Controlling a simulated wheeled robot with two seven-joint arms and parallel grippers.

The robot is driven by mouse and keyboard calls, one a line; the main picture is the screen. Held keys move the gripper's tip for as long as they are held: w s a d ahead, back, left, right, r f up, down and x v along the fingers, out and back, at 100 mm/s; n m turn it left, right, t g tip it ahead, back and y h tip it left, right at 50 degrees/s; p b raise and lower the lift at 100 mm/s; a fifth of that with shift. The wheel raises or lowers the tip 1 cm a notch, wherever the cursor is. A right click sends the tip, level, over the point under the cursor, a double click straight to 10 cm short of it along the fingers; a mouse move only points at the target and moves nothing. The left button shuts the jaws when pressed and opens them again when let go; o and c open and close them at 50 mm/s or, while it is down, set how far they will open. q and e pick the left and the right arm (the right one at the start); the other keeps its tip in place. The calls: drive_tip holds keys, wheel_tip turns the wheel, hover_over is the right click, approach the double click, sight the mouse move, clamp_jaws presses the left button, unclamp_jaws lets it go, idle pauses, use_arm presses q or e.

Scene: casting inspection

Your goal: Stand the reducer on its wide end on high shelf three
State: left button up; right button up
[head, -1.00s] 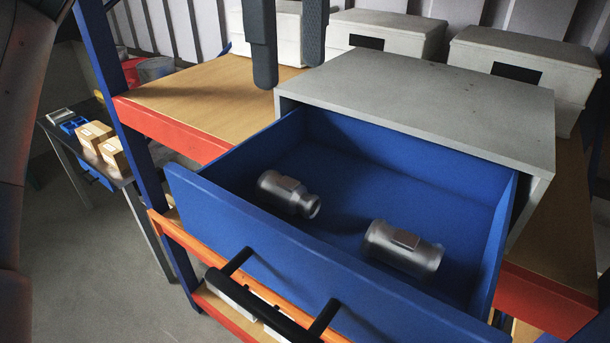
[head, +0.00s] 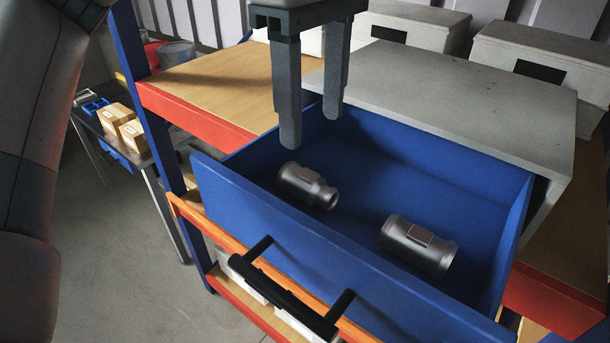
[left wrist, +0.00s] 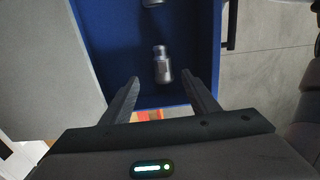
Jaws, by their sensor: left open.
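The reducer (head: 306,185), a grey metal fitting with a wide end at left and a narrow end at right, lies on its side in the open blue drawer (head: 462,225). In the left wrist view the reducer (left wrist: 162,68) lies ahead of and between the fingers, apart from them. My left gripper (head: 312,122) is open and empty, fingers pointing down, above the drawer near the reducer. A wooden shelf board (head: 215,82) with a red-orange edge lies left of the drawer cabinet; no shelf number is readable. My right gripper is not in view.
A second metal fitting (head: 418,244) lies in the drawer to the right. The grey cabinet top (head: 470,90) and pale boxes (head: 540,75) stand behind. A grey bucket (head: 177,54) stands behind the shelf board, whose front is clear. The drawer has a black handle (head: 285,295).

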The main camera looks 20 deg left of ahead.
sight(306, 173)
use_arm(q)
wheel_tip(306, 173, down, 4)
drive_tip(key=shift+r+p, duration=0.1)
drive_tip(key=shift+p, duration=0.5)
drive_tip(key=shift+f, duration=0.5)
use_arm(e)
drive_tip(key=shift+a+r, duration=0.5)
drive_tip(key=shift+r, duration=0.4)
use_arm(q)
drive_tip(key=shift+f+p, duration=0.35)
drive_tip(key=shift+p, duration=0.2)
drive_tip(key=f, duration=0.1)
drive_tip(key=f+p, duration=0.2)
drive_tip(key=shift+s+a+f, duration=0.2)
drive_tip(key=shift+a+f, duration=0.1)
drive_tip(key=shift+a, duration=0.05)
drive_tip(key=shift+f, duration=0.5)
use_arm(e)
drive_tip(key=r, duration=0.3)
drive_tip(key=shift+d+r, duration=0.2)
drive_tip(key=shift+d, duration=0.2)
